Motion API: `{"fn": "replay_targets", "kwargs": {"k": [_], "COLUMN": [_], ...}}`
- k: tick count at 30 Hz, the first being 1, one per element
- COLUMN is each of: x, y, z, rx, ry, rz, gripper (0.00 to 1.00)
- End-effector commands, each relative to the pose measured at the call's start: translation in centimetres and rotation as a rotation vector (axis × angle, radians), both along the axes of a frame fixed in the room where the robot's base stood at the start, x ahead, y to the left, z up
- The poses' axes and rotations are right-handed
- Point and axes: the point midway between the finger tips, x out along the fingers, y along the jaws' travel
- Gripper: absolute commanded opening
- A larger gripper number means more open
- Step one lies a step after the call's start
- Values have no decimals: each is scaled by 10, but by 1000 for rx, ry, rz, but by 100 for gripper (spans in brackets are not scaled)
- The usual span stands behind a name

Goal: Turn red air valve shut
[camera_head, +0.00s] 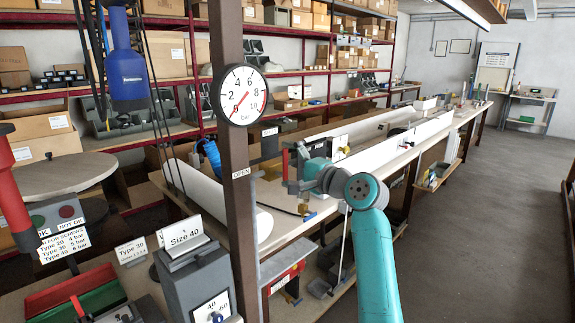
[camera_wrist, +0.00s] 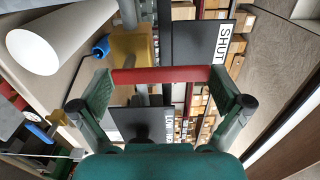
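The red valve handle (camera_wrist: 160,75) shows in the wrist view as a straight bar lying crosswise in front of my gripper (camera_wrist: 160,82). My gripper's fingers are spread wide, one near each end of the bar. I cannot tell whether they touch it. The brass valve body (camera_wrist: 131,45) is just behind the bar's left half. A black plate marked SHUT (camera_wrist: 200,42) is at the upper right, and a second label, partly covered, is below the bar.
A pressure gauge (camera_head: 240,95) hangs on a brown post (camera_head: 233,190) left of my arm. A white roll (camera_head: 215,200) lies on the bench. Shelves with boxes stand behind. The floor (camera_head: 490,230) at right is clear.

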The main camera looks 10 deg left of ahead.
Motion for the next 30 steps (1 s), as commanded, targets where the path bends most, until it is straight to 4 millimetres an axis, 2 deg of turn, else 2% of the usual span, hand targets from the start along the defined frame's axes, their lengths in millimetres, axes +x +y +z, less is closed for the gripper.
{"fn": "replay_targets", "kwargs": {"k": [8,11,21,30], "x": [-4,-11,-52,-72], "y": [-5,-15,-68,-93], "z": [0,0,0,0], "rx": [0,0,0,-1], "ry": [-1,-1,-2,-1], "rz": [0,-1,-3,0], "gripper": [100,100,100,100]}}
